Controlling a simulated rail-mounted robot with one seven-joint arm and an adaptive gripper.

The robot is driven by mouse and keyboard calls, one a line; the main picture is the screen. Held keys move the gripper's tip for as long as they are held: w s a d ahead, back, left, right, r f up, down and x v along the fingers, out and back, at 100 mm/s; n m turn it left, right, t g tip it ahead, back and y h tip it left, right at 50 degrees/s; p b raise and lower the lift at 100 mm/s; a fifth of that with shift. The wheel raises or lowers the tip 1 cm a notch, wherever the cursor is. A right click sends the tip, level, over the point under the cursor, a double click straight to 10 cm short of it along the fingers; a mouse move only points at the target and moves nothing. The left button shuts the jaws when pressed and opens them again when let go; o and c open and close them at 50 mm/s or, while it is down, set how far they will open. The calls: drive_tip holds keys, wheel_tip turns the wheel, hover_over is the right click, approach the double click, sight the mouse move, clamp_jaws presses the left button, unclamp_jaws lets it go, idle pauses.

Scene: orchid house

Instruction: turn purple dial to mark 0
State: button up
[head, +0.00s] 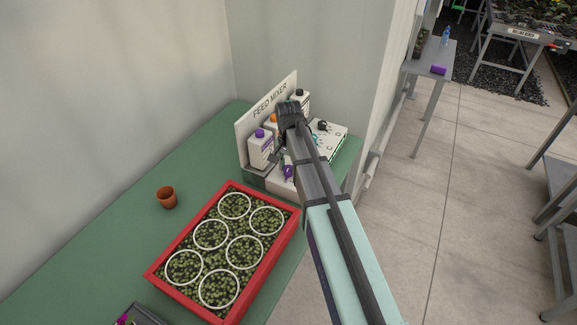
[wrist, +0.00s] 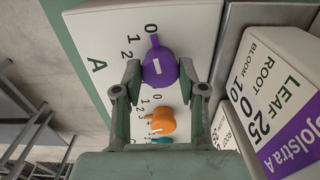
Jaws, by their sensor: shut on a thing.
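The purple dial (wrist: 160,70) sits on the white panel of the feed mixer in the wrist view, between the two fingertips of my gripper (wrist: 160,78). My gripper is shut on it, one finger on each side. The dial's small pointer tab sticks out toward the top and lies close to the printed 0 (wrist: 151,28). The marks 1 and 2 are printed to the left of the 0. Purple also shows low on the mixer in the head view (head: 288,173), beside my arm, which hides much of the panel.
An orange dial (wrist: 161,121) and a teal dial (wrist: 162,141) are just below the purple one. A labelled bottle (wrist: 280,120) stands close on the right. In the head view, a red tray (head: 157,277) and a brown pot (head: 167,197) are on the green bench (head: 110,225).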

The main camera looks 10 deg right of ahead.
sight(289, 168)
drive_tip(key=o, duration=1.1)
drive_tip(key=shift+f, duration=0.1)
drive_tip(key=shift+o, duration=0.2)
wheel_tip(289, 168, up, 12)
